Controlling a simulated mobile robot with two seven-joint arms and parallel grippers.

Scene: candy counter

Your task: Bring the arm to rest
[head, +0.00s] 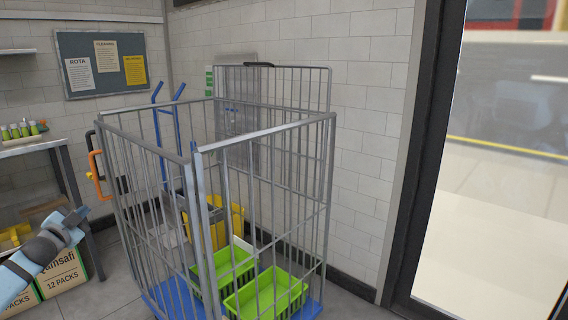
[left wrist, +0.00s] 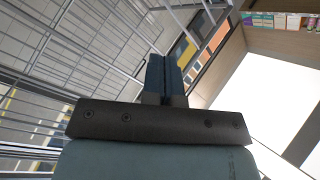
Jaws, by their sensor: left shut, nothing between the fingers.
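My left arm comes in at the lower left of the head view. Its gripper (head: 77,216) is raised in front of the shelf table and the cardboard boxes, to the left of the wire roll cage. In the left wrist view the two blue fingers of the gripper (left wrist: 164,73) are together, shut with nothing between them. My right gripper is in neither view.
The tall wire roll cage (head: 262,129) stands mid-view, holding green crates (head: 262,296) on its blue base. A table (head: 30,146) with small bottles and cardboard boxes (head: 66,268) are at left. A glass door is at right.

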